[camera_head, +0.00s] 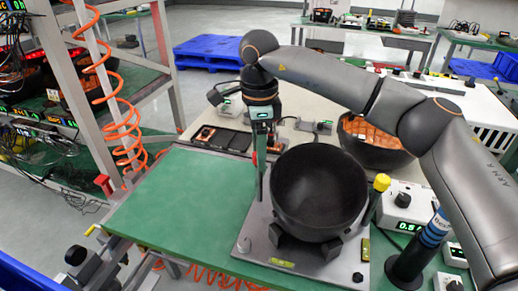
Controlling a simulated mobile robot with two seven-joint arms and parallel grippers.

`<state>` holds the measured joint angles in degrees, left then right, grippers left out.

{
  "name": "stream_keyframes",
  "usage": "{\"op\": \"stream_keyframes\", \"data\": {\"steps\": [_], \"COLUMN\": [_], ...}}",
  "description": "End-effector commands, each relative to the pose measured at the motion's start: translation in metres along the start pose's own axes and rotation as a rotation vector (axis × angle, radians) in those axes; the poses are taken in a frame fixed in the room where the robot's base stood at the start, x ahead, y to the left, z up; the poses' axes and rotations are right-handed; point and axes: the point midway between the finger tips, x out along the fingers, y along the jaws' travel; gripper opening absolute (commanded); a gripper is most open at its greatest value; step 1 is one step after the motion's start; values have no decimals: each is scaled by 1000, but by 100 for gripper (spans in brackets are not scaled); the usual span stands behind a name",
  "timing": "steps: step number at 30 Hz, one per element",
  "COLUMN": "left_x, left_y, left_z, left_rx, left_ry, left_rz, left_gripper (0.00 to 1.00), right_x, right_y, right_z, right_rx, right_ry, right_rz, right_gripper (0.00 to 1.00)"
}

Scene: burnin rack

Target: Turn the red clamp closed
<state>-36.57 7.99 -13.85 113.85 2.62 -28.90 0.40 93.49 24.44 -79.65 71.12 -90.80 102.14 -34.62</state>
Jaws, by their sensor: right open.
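My right gripper (262,150) reaches down from above at the left side of a black bowl-shaped part (318,190). It is open, with its fingers pointing down; the space between them is too small to see clearly. A small patch of red (255,158) shows right at the fingers; it may be the red clamp, but I cannot tell its shape, whether it is touched, or how far it is turned. The bowl sits on dark blocks on a grey metal plate (250,238). My left gripper is not in view.
The green table top (160,205) is clear left of the plate. A yellow-topped post (381,182), a meter box (405,205) and a blue-banded black cylinder (432,232) crowd the right. Another bowl with orange contents (372,140) stands behind. A rack with an orange coiled hose (125,125) stands left.

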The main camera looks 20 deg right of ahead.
Motion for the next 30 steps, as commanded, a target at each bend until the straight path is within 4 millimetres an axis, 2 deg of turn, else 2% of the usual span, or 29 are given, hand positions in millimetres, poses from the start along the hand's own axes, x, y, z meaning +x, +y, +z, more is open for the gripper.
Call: {"op": "stream_keyframes", "data": {"steps": [2,19,30], "left_x": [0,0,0], "left_y": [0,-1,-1], "left_z": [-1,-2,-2], "left_rx": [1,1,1], "left_ry": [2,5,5], "left_rz": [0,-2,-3], "left_gripper": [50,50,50], "right_x": [0,0,-1], "right_y": [0,0,0], "right_z": [0,0,0], "right_rx": [0,0,13], "right_ry": [0,0,1], "right_rz": [0,1,1], "right_gripper": [63,0,0]}}
